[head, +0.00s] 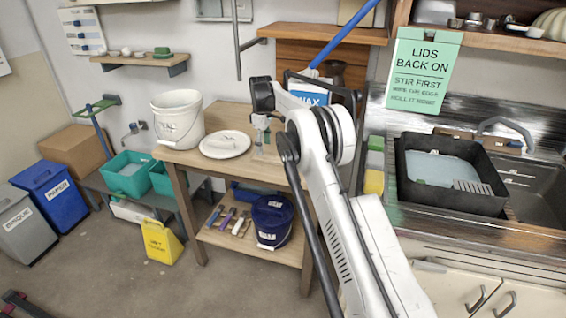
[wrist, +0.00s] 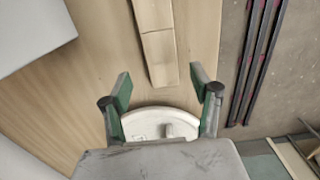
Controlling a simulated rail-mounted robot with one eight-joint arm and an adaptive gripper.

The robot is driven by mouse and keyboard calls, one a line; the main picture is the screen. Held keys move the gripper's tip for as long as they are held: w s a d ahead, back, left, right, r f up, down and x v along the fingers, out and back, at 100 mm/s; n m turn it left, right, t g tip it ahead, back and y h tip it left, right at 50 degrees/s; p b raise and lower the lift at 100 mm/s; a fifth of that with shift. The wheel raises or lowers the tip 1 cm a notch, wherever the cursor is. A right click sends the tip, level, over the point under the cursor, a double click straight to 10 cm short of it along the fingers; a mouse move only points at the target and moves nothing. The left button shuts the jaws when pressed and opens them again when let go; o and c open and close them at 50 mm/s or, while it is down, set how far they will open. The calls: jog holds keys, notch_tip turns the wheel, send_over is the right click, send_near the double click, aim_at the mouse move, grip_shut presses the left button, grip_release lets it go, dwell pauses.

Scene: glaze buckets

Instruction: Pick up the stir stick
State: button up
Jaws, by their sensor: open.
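In the wrist view, a flat, pale wooden strip that looks like the stir stick (wrist: 157,45) lies on or just above the wooden table (wrist: 95,60). It runs from the top edge down to between my fingertips. My gripper (wrist: 160,78) is open, its green-padded fingers apart on either side of the strip's near end, with nothing clasped. I cannot tell the height gap. In the head view, my gripper (head: 260,140) points down over the table, right of the white lid (head: 225,150). I cannot make out the stick there; my arm covers part of the table.
A white bucket (head: 177,118) stands on the table left of the lid. A container marked WAX (head: 308,95) is behind my arm. A dark blue bucket (head: 272,222) and several tools sit on the lower shelf. A sink with a black tray (head: 450,205) is at the right.

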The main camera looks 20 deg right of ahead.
aim_at(264, 157)
jog(key=shift+s+a+f, duration=0.1)
jog(key=shift+s+f, duration=0.05)
jog(key=shift+f, duration=2.15)
grip_shut()
jog(key=shift+r, duration=0.1)
